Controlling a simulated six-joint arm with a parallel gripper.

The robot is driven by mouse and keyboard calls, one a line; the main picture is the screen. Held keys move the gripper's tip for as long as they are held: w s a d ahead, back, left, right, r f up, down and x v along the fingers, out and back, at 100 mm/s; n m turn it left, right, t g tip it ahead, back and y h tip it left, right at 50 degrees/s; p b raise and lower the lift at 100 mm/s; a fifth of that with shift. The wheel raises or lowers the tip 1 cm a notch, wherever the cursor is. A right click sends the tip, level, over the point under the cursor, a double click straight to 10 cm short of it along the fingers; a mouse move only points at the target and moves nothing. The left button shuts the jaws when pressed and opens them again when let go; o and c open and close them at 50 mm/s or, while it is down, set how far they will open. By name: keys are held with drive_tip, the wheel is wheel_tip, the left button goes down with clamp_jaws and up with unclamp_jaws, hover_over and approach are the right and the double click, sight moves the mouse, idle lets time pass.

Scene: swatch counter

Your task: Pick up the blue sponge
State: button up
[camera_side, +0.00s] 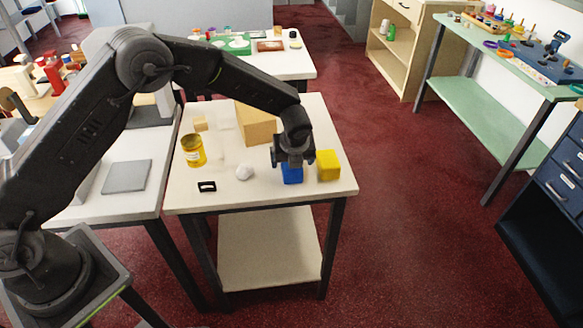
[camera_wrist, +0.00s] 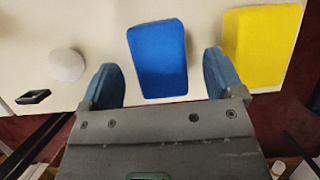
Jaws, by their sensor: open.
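The blue sponge (camera_side: 292,174) lies on the white table, partly hidden behind my gripper in the side view. In the wrist view the blue sponge (camera_wrist: 158,58) is a rounded block between and beyond my two fingers. My gripper (camera_side: 291,164) is directly above or around it; I cannot tell how far down the fingers reach. In the wrist view my gripper (camera_wrist: 164,82) is open, with one finger on each side of the sponge and a visible gap on both sides. Nothing is held.
A yellow block (camera_side: 328,165) stands close on the right and also shows in the wrist view (camera_wrist: 262,45), near my right finger.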

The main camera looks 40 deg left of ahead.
drive_tip(key=shift+x, duration=1.85)
drive_tip(key=shift+s, duration=0.1)
drive_tip(key=c, duration=1)
